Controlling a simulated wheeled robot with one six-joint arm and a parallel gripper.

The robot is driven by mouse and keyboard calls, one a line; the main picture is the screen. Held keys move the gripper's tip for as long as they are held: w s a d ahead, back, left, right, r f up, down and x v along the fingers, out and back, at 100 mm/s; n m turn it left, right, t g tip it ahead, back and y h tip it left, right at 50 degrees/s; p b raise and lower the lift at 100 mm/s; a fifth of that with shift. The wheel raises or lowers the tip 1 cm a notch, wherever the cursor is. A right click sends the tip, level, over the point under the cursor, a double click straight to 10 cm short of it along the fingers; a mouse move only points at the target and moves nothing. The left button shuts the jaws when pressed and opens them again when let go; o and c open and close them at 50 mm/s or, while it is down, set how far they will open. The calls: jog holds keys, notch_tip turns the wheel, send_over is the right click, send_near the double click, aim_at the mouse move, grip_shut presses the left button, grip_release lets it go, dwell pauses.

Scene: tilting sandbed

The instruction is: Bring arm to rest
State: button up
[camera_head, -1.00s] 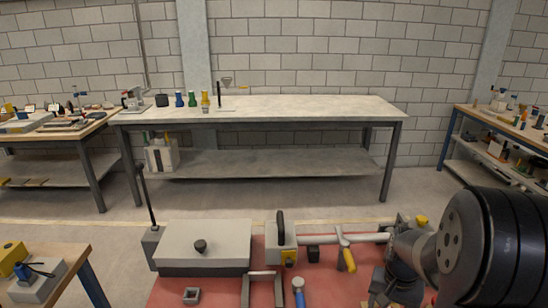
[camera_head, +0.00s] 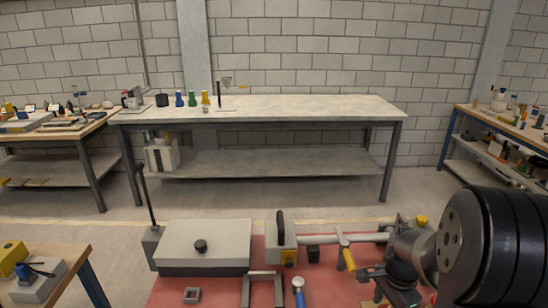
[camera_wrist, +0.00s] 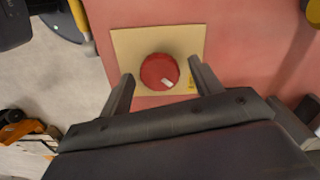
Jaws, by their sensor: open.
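My gripper (camera_wrist: 161,70) is open in the wrist view, with its two dark fingers spread apart. A round red knob (camera_wrist: 158,68) with a white mark shows between the fingertips, apart from both. It sits on a tan square plate (camera_wrist: 126,44) on a red surface (camera_wrist: 240,60). How far the knob lies below the fingers cannot be told. In the head view, my arm (camera_head: 490,250) is at the lower right, reaching down over the red-topped bench (camera_head: 225,290); the fingers are not clear there.
A pale lidded box (camera_head: 205,255) with a black knob, a blue-handled tool (camera_head: 299,292) and a horizontal rod with a yellow handle (camera_head: 348,258) stand near my arm. A long white bench (camera_head: 300,108) stands at the back wall, with open floor before it.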

jog(key=m, duration=0.2)
jog(key=shift+m, duration=0.3)
jog(key=shift+r, duration=2.4)
jog(key=shift+a+f, duration=0.1)
